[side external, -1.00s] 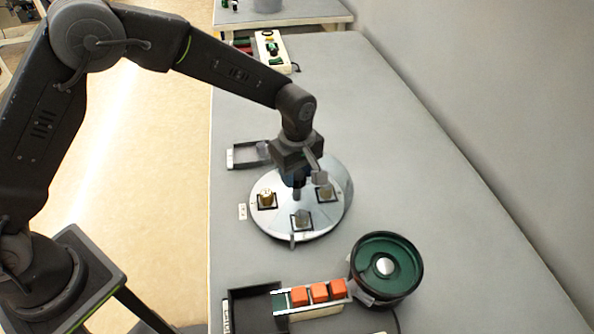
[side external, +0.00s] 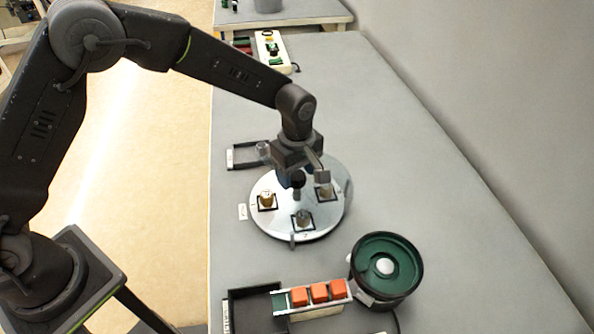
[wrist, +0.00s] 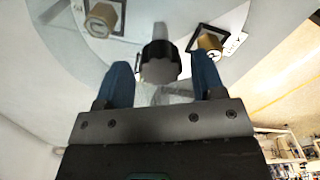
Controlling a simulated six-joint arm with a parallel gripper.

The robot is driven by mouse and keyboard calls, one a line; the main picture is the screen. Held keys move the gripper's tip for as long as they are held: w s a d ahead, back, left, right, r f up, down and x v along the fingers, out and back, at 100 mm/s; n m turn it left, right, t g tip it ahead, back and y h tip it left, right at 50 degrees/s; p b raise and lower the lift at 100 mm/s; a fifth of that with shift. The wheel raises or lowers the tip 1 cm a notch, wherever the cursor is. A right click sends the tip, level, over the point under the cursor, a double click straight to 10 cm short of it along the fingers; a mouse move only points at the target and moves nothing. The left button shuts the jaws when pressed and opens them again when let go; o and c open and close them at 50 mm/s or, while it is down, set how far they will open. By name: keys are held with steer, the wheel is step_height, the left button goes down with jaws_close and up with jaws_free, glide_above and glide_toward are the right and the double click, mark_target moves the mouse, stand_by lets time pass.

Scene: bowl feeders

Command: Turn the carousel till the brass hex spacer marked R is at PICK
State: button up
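The carousel (side external: 272,224) is a pale round disc on the bench with square dark-framed nests. A brass piece (side external: 267,199) sits in the left nest, near a white label (side external: 243,212); it also shows in the wrist view (wrist: 211,43). Duller pieces sit in the front nest (side external: 303,219) and right nest (side external: 325,192). Letters on the pieces are too small to read. My gripper (wrist: 162,82) is over the disc's middle. Its blue fingers stand apart on both sides of a dark knob (wrist: 159,62), with gaps showing. My gripper hides the disc's far part.
A green bowl feeder (side external: 386,262) stands front right, by a track with orange blocks (side external: 319,292) and a dark tray (side external: 250,293). A small dark-framed tray (side external: 243,156) lies behind the carousel. A switch box (side external: 272,48) is far back. The bench right is clear.

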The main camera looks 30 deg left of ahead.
steer(key=shift+o, duration=0.5)
steer(key=shift+r, duration=0.1)
step_height(320, 180, up, 14)
steer(key=shift+f, duration=0.2)
